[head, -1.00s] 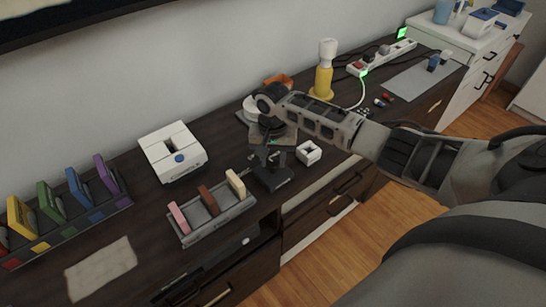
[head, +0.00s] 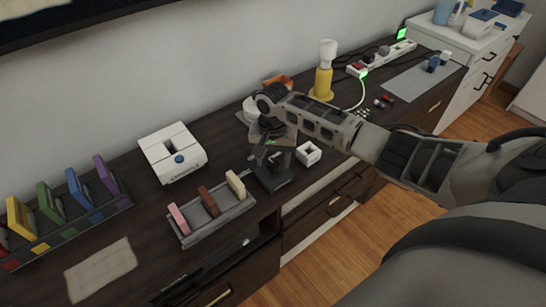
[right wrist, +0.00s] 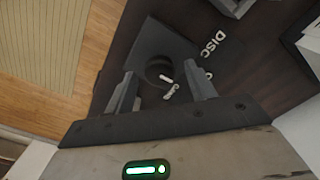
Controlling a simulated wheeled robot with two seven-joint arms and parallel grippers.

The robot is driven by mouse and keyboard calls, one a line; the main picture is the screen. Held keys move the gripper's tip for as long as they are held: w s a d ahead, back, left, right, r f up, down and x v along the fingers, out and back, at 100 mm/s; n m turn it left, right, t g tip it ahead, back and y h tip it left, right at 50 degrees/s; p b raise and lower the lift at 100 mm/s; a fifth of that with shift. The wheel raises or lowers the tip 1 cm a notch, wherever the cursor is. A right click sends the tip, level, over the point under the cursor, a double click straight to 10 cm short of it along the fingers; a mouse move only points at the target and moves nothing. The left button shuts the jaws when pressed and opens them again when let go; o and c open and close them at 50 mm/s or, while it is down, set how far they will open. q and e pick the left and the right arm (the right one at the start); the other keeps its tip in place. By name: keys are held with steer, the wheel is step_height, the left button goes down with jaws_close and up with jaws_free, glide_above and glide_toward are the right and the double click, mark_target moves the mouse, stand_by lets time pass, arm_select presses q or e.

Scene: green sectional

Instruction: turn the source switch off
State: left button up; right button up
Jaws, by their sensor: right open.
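My right gripper (head: 273,160) hangs down over the dark dresser top, with its forearm coming in from the right. In the right wrist view its two fingers (right wrist: 163,92) are apart, with nothing gripped. Between and beyond them is a dark grey block (right wrist: 150,42) with a round black knob. Small white parts (right wrist: 169,88) show beside the knob; I cannot tell for sure which part is the source switch. White lettering, "DISC", is beside the block. In the head view a dark base (head: 274,181) sits below the gripper, partly hidden by it. My left gripper does not show.
A grey tray with upright blocks (head: 212,216) stands close left, and a small white cube (head: 308,153) close right.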

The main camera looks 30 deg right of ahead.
mark_target(273, 163)
step_height(273, 163, up, 16)
stand_by(0.5)
steer(key=shift+a+f, duration=0.1)
